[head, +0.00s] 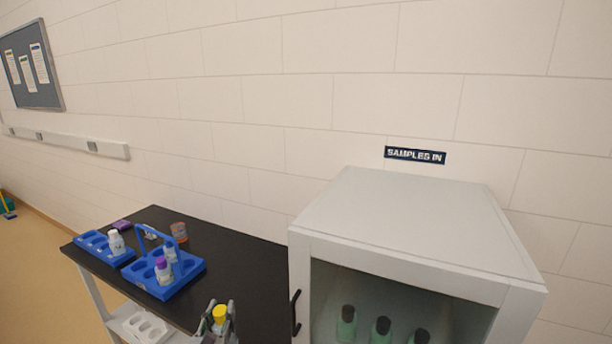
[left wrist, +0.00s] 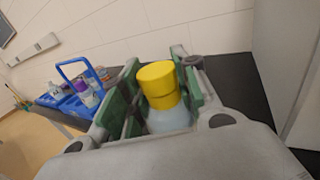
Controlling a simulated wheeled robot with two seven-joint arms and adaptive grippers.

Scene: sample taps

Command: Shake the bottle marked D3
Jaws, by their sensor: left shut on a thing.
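A bottle with a yellow cap (head: 219,312) is held in my left gripper (head: 220,320), low in the head view over the black bench's front part. In the left wrist view the yellow cap and the pale shoulder of this bottle (left wrist: 160,85) stand up between the green finger pads, which are shut on it. No marking shows on it, so I cannot tell whether it is D3. Its lower part is hidden. My right gripper is not in view.
On the black bench (head: 245,265) stand a blue carrier (head: 195,268) with bottles, a blue rack (head: 90,238) with a white-capped bottle (head: 117,242), and an orange-brown jar (head: 179,232). A white cabinet (head: 400,215) with several green dark-capped bottles (head: 346,329) stands at right.

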